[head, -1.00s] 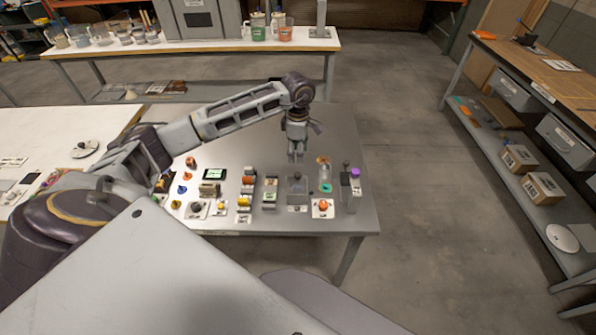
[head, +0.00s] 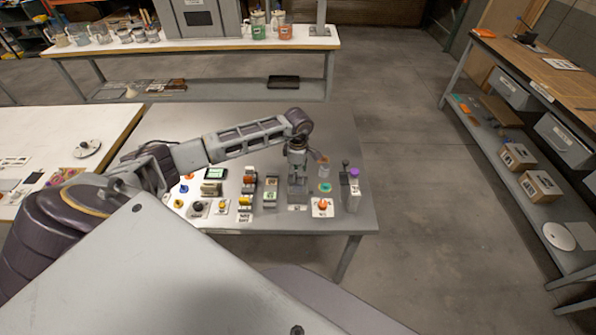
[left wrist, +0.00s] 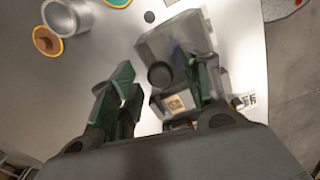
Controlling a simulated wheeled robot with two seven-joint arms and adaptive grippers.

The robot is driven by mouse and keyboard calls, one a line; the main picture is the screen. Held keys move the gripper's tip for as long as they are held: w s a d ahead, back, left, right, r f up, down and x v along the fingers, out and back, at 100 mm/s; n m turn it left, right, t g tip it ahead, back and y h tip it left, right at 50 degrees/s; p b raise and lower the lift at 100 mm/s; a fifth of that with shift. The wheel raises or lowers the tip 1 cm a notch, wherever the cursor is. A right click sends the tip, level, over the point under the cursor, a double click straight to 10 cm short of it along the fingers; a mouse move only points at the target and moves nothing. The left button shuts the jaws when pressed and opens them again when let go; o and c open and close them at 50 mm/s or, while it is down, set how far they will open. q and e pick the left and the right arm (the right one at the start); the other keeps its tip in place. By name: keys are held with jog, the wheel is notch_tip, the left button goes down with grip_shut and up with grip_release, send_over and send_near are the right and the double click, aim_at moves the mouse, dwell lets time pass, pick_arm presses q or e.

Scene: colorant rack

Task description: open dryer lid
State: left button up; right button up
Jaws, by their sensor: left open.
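A small grey box with a translucent-looking grey upper part stands on the metal table; I take it for the dryer (head: 298,197). In the head view my left gripper (head: 297,179) is directly above it and hides much of it. In the left wrist view the box, with its lid (left wrist: 178,42), lies ahead of the fingers, and a dark round knob (left wrist: 159,75) shows on its near side. The open green fingers of my left gripper (left wrist: 160,88) stand either side of the knob. I cannot tell whether they touch it. The lid looks closed. My right gripper is not in view.
Right of the dryer stand an orange knob unit (head: 322,206), a clear jar over a green ring (head: 324,186) and a grey device with a purple top (head: 353,174). To its left are several small coloured units (head: 248,186). The table's back area is clear.

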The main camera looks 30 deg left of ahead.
pick_arm(q)
jog(key=shift+c, duration=0.2)
grip_shut()
jog(key=shift+w, duration=0.1)
jog(key=w+a+b, duration=0.4)
jog(key=w+b, duration=0.2)
jog(key=w, duration=0.1)
jog(key=shift+a, duration=0.2)
dwell(0.8)
